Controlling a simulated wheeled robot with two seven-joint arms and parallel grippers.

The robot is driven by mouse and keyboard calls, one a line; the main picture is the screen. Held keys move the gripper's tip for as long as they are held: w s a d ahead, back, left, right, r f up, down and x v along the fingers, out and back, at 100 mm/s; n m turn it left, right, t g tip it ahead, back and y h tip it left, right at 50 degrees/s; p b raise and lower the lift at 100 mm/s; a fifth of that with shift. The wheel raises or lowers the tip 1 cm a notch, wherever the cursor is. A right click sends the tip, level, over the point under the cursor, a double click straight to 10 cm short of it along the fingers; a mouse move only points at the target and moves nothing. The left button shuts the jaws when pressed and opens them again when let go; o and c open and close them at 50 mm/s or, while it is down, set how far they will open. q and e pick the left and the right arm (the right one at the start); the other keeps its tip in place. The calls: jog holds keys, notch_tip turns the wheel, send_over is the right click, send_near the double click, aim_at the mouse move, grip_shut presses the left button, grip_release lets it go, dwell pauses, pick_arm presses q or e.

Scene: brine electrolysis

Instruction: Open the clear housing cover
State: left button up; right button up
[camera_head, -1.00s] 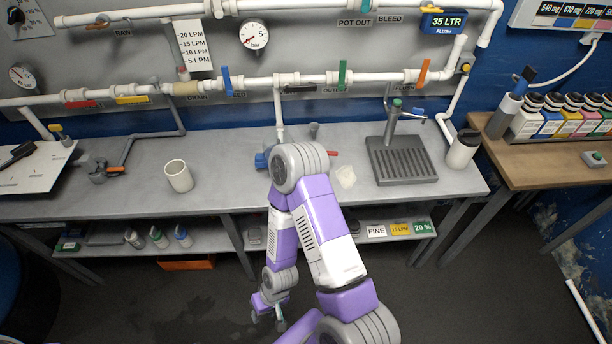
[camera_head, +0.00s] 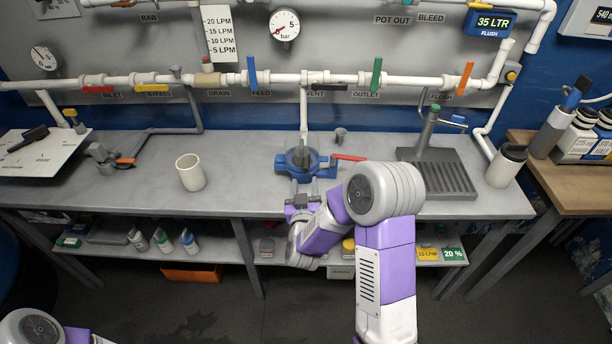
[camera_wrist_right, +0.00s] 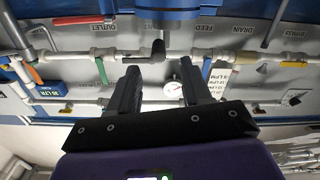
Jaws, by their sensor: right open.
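The blue housing (camera_head: 286,164) stands on the bench below the white pipe, with a round top that looks clear around a grey centre piece. A red-handled lever (camera_head: 349,157) sticks out to its right. My right gripper (camera_head: 304,187) is open just in front of the housing, its fingers pointing at it. In the right wrist view, the open fingers (camera_wrist_right: 160,88) have nothing between them, and part of the blue housing (camera_wrist_right: 170,8) shows at the top edge. I cannot tell whether the fingers touch the housing. My left gripper is out of view.
A white mug (camera_head: 190,174) stands left of the housing. A small grey cup (camera_head: 341,135) is behind it to the right. A drip tray with a tap (camera_head: 438,178) is on the right, beside a dark-lidded cup (camera_head: 505,168). Pipes with coloured valve handles run along the wall.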

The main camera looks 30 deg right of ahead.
aim_at(306, 171)
jog(key=x, duration=0.7)
jog(key=shift+w+d+r, duration=0.1)
jog(key=shift+d, duration=0.1)
jog(key=shift+c, duration=0.4)
grip_shut()
